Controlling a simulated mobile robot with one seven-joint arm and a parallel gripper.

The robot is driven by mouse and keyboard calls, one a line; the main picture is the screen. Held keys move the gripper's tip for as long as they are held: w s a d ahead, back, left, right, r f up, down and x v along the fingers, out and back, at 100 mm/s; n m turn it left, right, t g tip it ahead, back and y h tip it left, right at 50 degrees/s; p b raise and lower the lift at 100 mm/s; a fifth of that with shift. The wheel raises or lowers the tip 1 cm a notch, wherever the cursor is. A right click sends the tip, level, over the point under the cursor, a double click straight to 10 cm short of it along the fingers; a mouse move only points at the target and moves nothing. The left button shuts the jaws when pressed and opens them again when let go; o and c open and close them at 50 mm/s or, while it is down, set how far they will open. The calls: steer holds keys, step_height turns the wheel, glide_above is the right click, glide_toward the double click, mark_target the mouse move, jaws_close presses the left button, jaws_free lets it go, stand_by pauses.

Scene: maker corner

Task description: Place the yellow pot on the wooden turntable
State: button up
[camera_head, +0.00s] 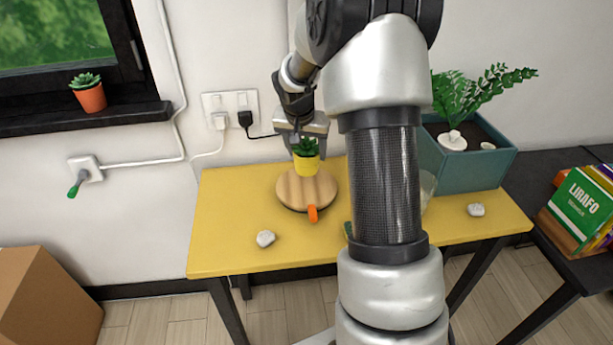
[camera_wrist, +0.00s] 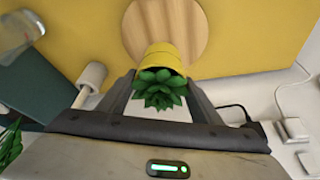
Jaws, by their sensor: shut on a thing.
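The yellow pot (camera_head: 306,165) holds a small green succulent and is upright in the head view. My gripper (camera_head: 303,140) is shut on it from behind, with the fingers at the pot's sides. In the wrist view the yellow pot (camera_wrist: 162,57) shows between the fingers, with the succulent in front. The round wooden turntable (camera_head: 300,192) lies on the yellow table, and the pot overlaps its back part in the picture. It also shows in the wrist view (camera_wrist: 192,22). I cannot tell whether the pot's base touches the turntable.
An orange object (camera_head: 312,214) is at the turntable's front edge. A teal planter (camera_head: 475,170) stands at the back right. Wall sockets (camera_head: 231,104) with cables are behind the table. My arm hides the table's middle.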

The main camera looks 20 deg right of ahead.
mark_target(307, 166)
steer(key=shift+f+b, duration=0.3)
steer(key=shift+f, duration=2.45)
steer(key=shift+f, duration=0.25)
steer(key=o, duration=1.3)
steer(key=shift+r, duration=0.1)
